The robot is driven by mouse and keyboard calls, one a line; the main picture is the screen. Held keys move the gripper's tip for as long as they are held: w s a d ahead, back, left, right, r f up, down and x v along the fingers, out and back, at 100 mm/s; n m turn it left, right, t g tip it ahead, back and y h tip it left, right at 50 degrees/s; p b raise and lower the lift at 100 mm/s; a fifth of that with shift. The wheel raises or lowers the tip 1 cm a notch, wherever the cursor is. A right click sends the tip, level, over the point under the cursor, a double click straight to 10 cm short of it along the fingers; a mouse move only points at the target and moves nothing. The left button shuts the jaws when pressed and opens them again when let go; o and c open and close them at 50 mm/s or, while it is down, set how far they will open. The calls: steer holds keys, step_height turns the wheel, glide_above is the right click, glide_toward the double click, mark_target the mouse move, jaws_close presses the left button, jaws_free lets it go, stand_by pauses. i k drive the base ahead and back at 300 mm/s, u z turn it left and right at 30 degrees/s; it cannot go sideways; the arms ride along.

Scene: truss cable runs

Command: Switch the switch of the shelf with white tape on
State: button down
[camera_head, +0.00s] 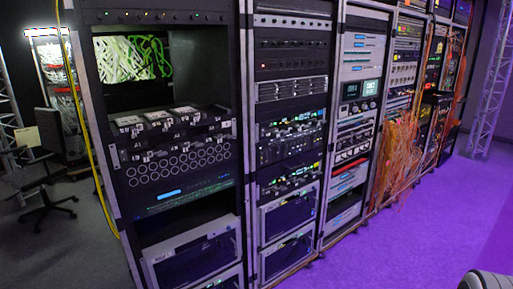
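A row of tall equipment racks runs from the left front to the right back in the head view. The nearest rack (112,190) holds a shelf of dark modules (170,150) with small white labels or tape pieces on them. White patches (158,116) also lie on the modules' upper faces. I cannot tell which shelf is the one with white tape, and no switch is clear enough to read as on or off. A rounded grey-white part at the bottom right corner seems to be mine. My gripper's fingers are not visible.
Further racks (292,90) stand side by side to the right. Orange cables (398,150) hang in front of one. A yellow cable (92,160) runs down the near rack's left edge. An office chair (45,170) stands at left. The purple-lit floor (420,235) at right is open.

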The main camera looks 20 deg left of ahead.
mark_target(123, 153)
steer(key=z, duration=0.7)
steer(key=k, duration=1.15)
steer(key=u, duration=2)
steer(key=i, duration=0.95)
steer(key=u, duration=0.05)
